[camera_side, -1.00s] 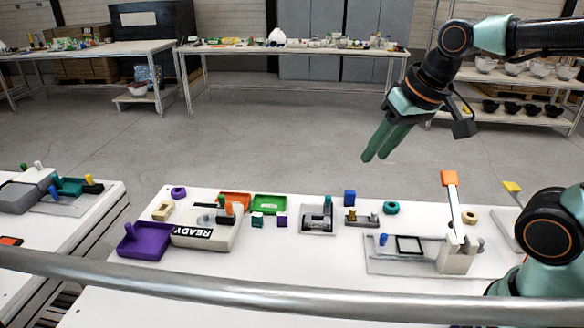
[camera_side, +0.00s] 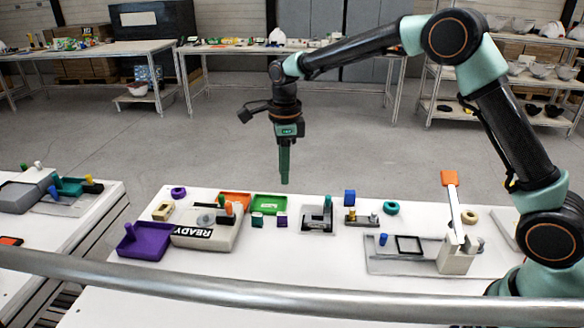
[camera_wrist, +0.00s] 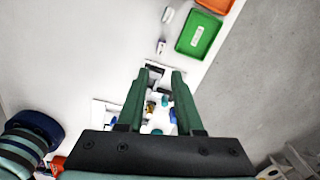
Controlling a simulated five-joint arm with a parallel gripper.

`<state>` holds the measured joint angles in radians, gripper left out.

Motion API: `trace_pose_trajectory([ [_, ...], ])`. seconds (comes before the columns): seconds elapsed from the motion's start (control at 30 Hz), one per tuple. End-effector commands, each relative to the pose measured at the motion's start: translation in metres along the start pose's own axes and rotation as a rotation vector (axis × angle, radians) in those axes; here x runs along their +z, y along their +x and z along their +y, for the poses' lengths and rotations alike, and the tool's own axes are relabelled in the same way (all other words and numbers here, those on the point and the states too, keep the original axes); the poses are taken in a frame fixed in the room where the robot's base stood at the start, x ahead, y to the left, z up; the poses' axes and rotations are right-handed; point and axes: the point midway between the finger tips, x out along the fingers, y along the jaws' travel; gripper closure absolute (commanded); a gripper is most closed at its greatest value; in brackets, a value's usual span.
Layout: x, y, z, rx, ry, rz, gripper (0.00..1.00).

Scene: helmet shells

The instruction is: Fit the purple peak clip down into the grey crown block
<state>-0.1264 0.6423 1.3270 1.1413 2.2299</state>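My gripper (camera_side: 284,183) hangs pointing straight down above the table's back part, with nothing visible in it. In the wrist view its two green fingers (camera_wrist: 162,72) are parted with a gap between them. A small purple block (camera_side: 281,221) stands near the green tray; I cannot tell for certain that it is the peak clip. The fingers partly cover that area in the wrist view.
A green tray (camera_side: 269,203), an orange tray (camera_side: 235,197), a purple tray (camera_side: 145,242) and a white READY box (camera_side: 205,236) stand left. A dark teal block (camera_side: 257,220) is beside the purple one.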

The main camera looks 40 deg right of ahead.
Motion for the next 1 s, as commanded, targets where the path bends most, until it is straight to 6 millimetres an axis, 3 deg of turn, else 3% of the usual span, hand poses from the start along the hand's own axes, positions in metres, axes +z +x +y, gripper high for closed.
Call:
trace_pose_trajectory([
  [0.23, 0.009, 0.027, -0.004, 0.025, 0.149, 0.022, 0.65],
  [0.53, 0.007, 0.074, -0.002, 0.027, 0.153, 0.024, 0.65],
  [0.83, 0.006, 0.097, -0.002, 0.025, 0.152, 0.022, 0.65],
  [1.0, 0.003, 0.122, -0.003, 0.026, 0.152, 0.023, 0.65],
])
